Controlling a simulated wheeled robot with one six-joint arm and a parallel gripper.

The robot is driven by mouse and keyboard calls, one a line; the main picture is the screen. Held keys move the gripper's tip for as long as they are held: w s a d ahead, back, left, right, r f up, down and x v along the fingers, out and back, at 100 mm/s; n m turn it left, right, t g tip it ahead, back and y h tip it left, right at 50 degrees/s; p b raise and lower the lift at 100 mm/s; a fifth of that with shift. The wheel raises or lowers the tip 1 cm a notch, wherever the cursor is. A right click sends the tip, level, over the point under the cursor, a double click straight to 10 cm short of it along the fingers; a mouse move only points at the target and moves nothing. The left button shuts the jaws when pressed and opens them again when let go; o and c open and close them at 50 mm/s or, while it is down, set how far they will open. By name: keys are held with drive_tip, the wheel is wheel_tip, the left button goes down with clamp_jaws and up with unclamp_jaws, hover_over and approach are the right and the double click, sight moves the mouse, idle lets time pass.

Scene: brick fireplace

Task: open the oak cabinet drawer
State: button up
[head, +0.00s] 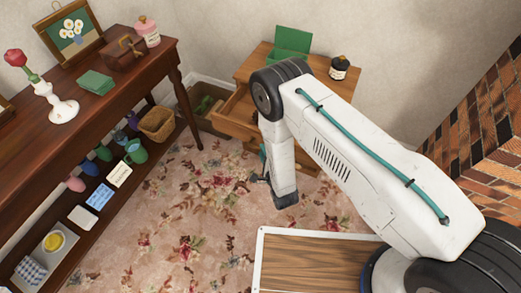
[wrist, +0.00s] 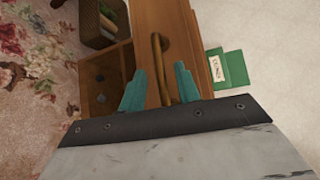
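The oak cabinet (head: 275,60) stands against the far wall in the head view. In the head view the gripper is mostly hidden behind my arm.
A dark table (head: 120,60) with ornaments and a lower shelf fills the left. A green box (head: 292,40) and a dark jar (head: 339,68) stand on the cabinet. A crate (wrist: 93,25) is beside it. Brick (head: 480,125) is at right; flowered carpet (head: 190,220) is clear.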

drive_tip(key=v, duration=0.5)
drive_tip(key=shift+s, duration=0.15)
idle(0.3)
